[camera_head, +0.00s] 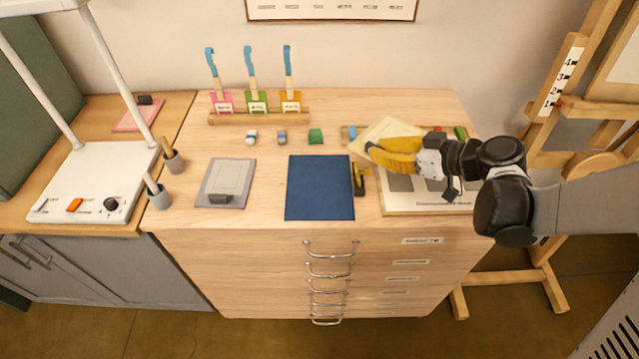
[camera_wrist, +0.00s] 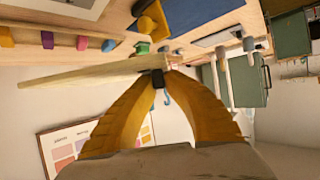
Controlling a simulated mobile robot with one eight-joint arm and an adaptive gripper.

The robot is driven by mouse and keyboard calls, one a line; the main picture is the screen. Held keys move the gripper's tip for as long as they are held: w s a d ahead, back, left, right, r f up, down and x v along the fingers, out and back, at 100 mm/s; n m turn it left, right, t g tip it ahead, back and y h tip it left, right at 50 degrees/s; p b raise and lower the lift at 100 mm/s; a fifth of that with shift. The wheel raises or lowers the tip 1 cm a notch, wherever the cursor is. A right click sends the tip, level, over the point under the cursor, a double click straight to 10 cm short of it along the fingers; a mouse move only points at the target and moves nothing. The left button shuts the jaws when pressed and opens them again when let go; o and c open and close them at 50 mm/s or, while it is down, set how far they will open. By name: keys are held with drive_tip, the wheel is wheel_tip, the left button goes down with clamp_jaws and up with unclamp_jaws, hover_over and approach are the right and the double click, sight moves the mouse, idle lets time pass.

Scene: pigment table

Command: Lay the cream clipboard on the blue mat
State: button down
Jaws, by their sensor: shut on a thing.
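The cream clipboard (camera_head: 385,128) is in my gripper (camera_head: 372,151), raised over the right part of the wooden table and tilted. In the wrist view, my yellow fingers (camera_wrist: 165,75) close on one end of the clipboard (camera_wrist: 85,76), which shows nearly edge-on and extends to the left. A small dark part sits at the fingertips. The blue mat (camera_head: 319,188) lies flat and bare near the table's front edge, to the left of my gripper. Part of the mat (camera_wrist: 185,14) also shows at the top of the wrist view.
A grey clipboard (camera_head: 226,181) lies left of the mat. A black and yellow object (camera_head: 360,179) stands close by the mat's right edge. A white board with grey patches (camera_head: 430,202) lies farther right. Small coloured blocks (camera_head: 316,136) and a brush rack (camera_head: 258,118) stand behind.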

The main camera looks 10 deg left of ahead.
drive_tip(key=s+a+f+n+g+y, duration=0.1)
drive_tip(key=s+a+f+n+g, duration=0.1)
drive_tip(key=s+a+n+g, duration=0.75)
drive_tip(key=m+t+b, duration=0.1)
drive_tip(key=b, duration=0.2)
hover_over(325, 207)
wheel_tip(325, 207, down, 6)
drive_tip(key=shift+r, duration=0.25)
drive_tip(key=shift+f+b, duration=0.9)
drive_tip(key=shift+f, duration=1.05)
drive_tip(key=shift+f, duration=0.15)
drive_tip(key=c, duration=1.6)
unclamp_jaws()
drive_tip(key=shift+o, duration=0.3)
